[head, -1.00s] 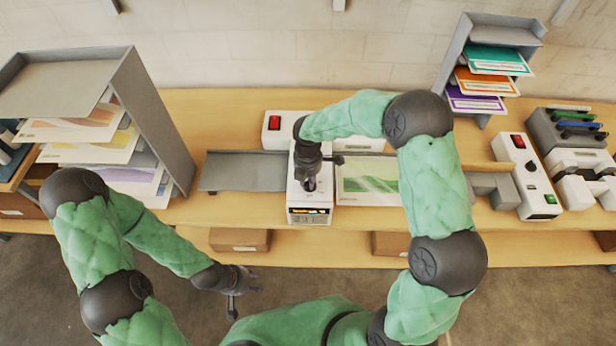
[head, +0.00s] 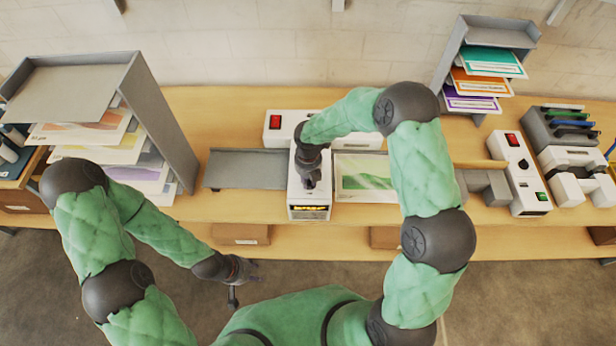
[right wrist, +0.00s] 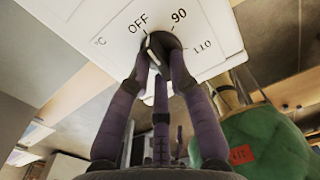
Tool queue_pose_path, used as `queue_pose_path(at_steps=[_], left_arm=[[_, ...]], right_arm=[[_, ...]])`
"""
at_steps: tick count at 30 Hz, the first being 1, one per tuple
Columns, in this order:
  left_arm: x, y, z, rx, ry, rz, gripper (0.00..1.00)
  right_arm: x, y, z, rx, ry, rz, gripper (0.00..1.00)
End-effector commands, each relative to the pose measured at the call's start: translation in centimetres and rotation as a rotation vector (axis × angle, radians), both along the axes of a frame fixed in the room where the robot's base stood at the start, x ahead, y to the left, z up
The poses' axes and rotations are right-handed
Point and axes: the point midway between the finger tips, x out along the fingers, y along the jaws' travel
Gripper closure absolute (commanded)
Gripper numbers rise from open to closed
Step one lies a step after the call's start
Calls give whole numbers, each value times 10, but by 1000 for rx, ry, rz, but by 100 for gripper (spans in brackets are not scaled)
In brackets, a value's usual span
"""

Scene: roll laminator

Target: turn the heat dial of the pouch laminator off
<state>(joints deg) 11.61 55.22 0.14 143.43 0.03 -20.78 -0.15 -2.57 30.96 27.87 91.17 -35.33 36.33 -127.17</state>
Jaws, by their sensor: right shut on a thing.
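The pouch laminator (head: 296,196) is a white box with a small lit display on its front, standing at the middle of the table. Its heat dial (right wrist: 158,38) is a dark round knob with a pale pointer mark. OFF, 90 and 110 are printed around it in the right wrist view. The pale mark lies on the OFF side of the dial. My right gripper (right wrist: 160,62) is shut on the dial, its fingers hiding part of the knob; it also shows in the head view (head: 312,184). My left gripper (head: 236,288) hangs low in front of the table, away from the laminator; its finger opening is unclear.
A grey tray (head: 240,168) lies left of the laminator and a green-printed sheet (head: 366,174) right of it. A grey shelf (head: 160,115) with papers stands at the left. Another white device (head: 525,180) with red and green switches stands at the right.

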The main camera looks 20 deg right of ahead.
Motion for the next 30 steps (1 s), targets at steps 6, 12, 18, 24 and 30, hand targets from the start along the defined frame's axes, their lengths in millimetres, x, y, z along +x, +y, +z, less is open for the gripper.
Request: queue_pose_path(at_steps=[6,12,18,24,30], left_arm=[[0,0,5,0,0,0,60],[0,0,6,0,0,0,60],[0,0,6,0,0,0,60],[0,0,6,0,0,0,60],[0,0,6,0,0,0,60]], right_arm=[[1,0,1,0,-3,68,100],[1,-1,1,0,-3,91,100],[1,-1,1,0,-3,93,100],[1,-1,1,0,-3,92,65],[0,0,0,0,-2,91,55]])
